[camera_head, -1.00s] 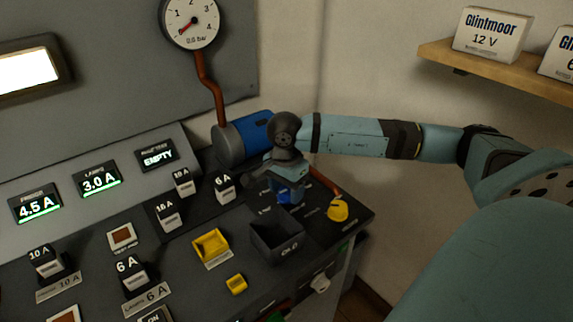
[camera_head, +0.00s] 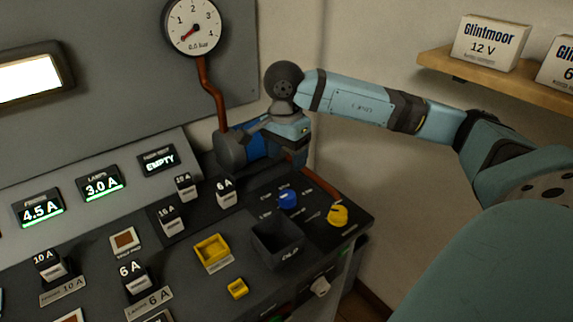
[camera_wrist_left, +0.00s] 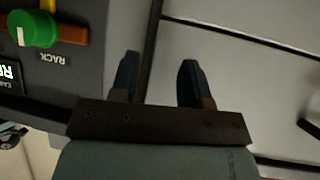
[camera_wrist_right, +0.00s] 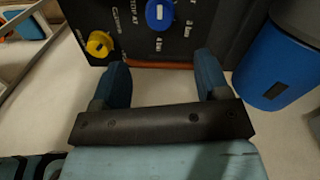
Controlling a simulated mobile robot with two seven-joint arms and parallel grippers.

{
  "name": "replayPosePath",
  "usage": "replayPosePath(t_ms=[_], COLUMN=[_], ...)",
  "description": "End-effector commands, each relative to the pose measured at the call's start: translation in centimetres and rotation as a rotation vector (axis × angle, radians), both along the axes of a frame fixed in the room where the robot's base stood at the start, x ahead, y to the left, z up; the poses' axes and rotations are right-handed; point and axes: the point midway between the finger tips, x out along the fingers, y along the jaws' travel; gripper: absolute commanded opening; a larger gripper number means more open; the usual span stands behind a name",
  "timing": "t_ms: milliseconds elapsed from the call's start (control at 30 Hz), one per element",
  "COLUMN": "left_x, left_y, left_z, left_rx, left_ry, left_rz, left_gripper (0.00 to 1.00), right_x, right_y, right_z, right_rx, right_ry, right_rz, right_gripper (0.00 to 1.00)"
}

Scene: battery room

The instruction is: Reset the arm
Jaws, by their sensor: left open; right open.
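My right arm comes in from the right in the head view, and its gripper (camera_head: 298,150) hangs in front of the blue cylinder, above the back right of the console. In the right wrist view the right gripper (camera_wrist_right: 164,82) has its fingers apart with nothing between them. A blue knob (camera_wrist_right: 159,14) and a yellow knob (camera_wrist_right: 99,44) lie beyond the fingertips. In the left wrist view my left gripper (camera_wrist_left: 158,75) is open and empty, beside a pale panelled surface. The left arm is not seen in the head view.
The console holds a dark bin (camera_head: 278,243), a yellow tray (camera_head: 211,252) and several labelled blocks. The blue cylinder (camera_head: 240,143) stands behind, under a gauge (camera_head: 192,26). A green knob (camera_wrist_left: 34,28) shows in the left wrist view. A wooden shelf (camera_head: 500,75) carries boxes at upper right.

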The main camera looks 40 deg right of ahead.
Motion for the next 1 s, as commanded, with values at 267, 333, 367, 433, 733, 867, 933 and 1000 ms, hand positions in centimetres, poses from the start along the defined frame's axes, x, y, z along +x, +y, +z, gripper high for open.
replayPosePath(t_ms=[267,333,367,433,733,867,933,1000], left_x=[0.0,0.0,0.0,0.0,0.0,0.0,0.1,0.2], left_y=[0.0,0.0,0.0,0.0,0.0,0.0,0.0,0.0], left_z=[0.0,-0.1,-0.1,-0.1,-0.1,-0.1,0.0,0.0], left_rx=[-0.001,-0.001,-0.001,-0.001,0.0,0.0,-0.001,-0.002], left_ry=[0.005,0.005,0.005,0.005,0.004,0.004,0.003,0.002], left_rz=[0.001,0.001,0.001,0.002,0.002,0.002,0.002,0.003], left_gripper=[0.43,0.43,0.43,0.43,0.43,0.43,0.43,0.43], right_x=[0.0,0.0,0.0,0.0,0.1,0.1,0.0,0.0], right_y=[0.0,0.0,0.0,0.0,0.0,0.0,0.0,0.0], right_z=[1.9,1.9,1.9,1.9,1.9,1.9,1.9,1.9], right_rx=[0.0,0.0,0.0,0.0,0.0,0.0,0.0,0.0], right_ry=[0.001,0.001,0.001,0.001,0.001,0.001,0.001,0.001], right_rz=[0.001,0.001,0.001,0.001,0.0,0.001,0.001,0.001], right_gripper=[0.69,0.69,0.69,0.69,0.69,0.69,0.69,0.69])
